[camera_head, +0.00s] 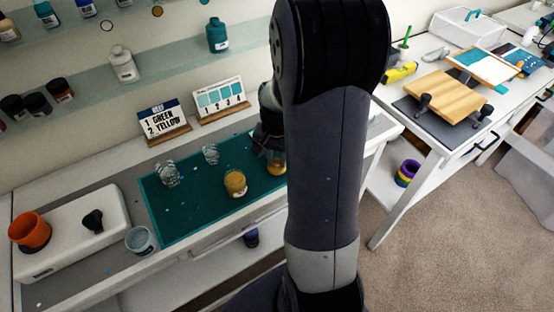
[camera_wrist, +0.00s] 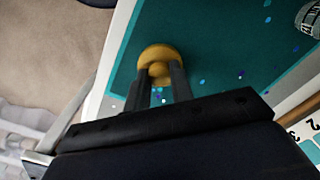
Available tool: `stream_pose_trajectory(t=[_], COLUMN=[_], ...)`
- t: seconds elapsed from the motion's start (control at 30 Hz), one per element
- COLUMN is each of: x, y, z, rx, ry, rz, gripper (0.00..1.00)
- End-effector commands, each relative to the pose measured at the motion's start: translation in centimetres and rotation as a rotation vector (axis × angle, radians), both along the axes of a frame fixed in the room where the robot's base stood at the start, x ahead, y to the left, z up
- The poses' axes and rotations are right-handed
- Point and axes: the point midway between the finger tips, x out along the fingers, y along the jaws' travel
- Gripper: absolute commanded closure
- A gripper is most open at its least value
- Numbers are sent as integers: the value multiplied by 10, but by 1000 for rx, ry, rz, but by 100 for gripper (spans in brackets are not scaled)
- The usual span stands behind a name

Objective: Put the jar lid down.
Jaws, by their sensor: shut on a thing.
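My gripper (camera_wrist: 158,80) is shut on the jar lid (camera_wrist: 151,52), a round yellow-brown disc with a knob between the fingertips. In the wrist view the lid shows over the teal mat (camera_wrist: 220,45), close to the mat's edge. In the head view my gripper (camera_head: 273,148) is at the right part of the mat, partly hidden by my arm. A yellow-brown shape (camera_head: 278,168) shows just below it. I cannot tell whether the lid touches the mat. A jar with amber contents (camera_head: 235,184) stands on the mat to the left of my gripper.
Two clear cups (camera_head: 167,174) (camera_head: 210,154) stand on the mat behind the amber jar. A grey-rimmed cup (camera_head: 141,240) and a white scale-like box with an orange cup (camera_head: 30,231) are at left. Sign cards (camera_head: 165,120) stand behind. The mat's front middle is clear.

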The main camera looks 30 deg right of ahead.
Motion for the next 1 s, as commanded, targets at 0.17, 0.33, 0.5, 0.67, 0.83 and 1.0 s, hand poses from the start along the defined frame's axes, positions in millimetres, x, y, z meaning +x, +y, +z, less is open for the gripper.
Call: stream_pose_trajectory(t=[0.17,0.33,0.5,0.67,0.83,1.0], x=[0,0,0,0,0,0], y=[0,0,0,0,0,0], z=[-14,-14,-18,-16,-16,-16], rx=[0,-1,0,0,0,-1], ry=[0,-1,0,0,0,-1], rz=[0,0,0,0,0,0], gripper=[99,99,99,65,56,56])
